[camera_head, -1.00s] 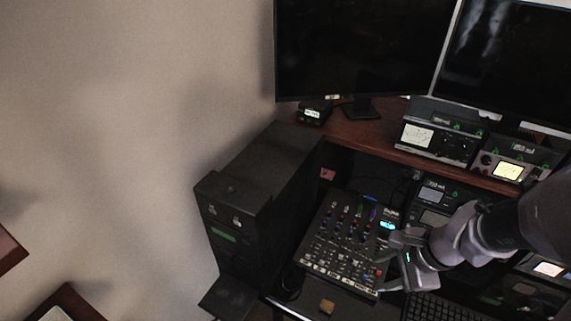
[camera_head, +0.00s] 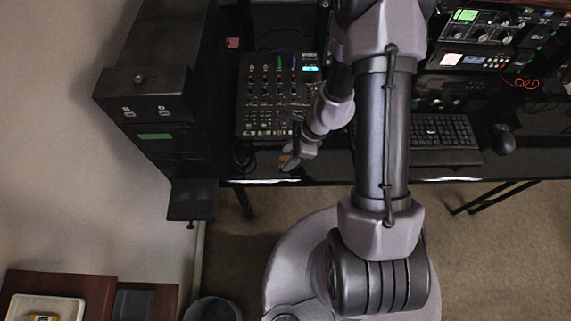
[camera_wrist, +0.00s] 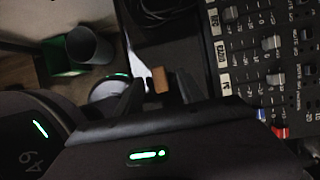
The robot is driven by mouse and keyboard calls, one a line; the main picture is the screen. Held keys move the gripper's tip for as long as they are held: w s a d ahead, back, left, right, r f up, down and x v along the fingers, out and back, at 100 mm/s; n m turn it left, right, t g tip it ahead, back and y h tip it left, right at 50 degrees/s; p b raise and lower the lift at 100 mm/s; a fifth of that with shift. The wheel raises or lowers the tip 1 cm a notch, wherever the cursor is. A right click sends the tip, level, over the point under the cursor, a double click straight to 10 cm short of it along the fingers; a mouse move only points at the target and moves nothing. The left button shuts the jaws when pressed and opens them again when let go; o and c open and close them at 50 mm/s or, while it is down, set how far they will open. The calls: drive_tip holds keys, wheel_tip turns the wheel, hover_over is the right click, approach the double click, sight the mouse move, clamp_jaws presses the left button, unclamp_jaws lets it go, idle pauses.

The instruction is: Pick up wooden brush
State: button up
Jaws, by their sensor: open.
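The wooden brush is a small orange-brown block (camera_wrist: 159,80) in the wrist view, lying near the desk's front edge. In the head view only a small brownish patch of it (camera_head: 284,158) shows beside my gripper (camera_head: 294,160), and the rest is hidden. In the wrist view my gripper (camera_wrist: 160,90) is open, and the brush appears between its two dark fingers. I cannot tell whether either finger touches it.
The mixer (camera_head: 270,98) with knobs and faders lies just behind my gripper. A black cabinet (camera_head: 160,90) stands to the left. A keyboard (camera_head: 445,132) and mouse (camera_head: 503,140) are to the right. A bin (camera_head: 212,310) stands on the floor.

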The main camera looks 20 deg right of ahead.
drive_tip(key=shift+x, duration=1.2)
drive_tip(key=shift+r, duration=0.1)
clamp_jaws()
wheel_tip(320, 180, up, 4)
drive_tip(key=shift+d+r+p, duration=0.1)
drive_tip(key=shift+p, duration=1.05)
drive_tip(key=s+d, duration=0.9)
drive_tip(key=s, duration=0.4)
drive_tip(key=shift+r+b, duration=0.3)
drive_tip(key=shift+r, duration=0.15)
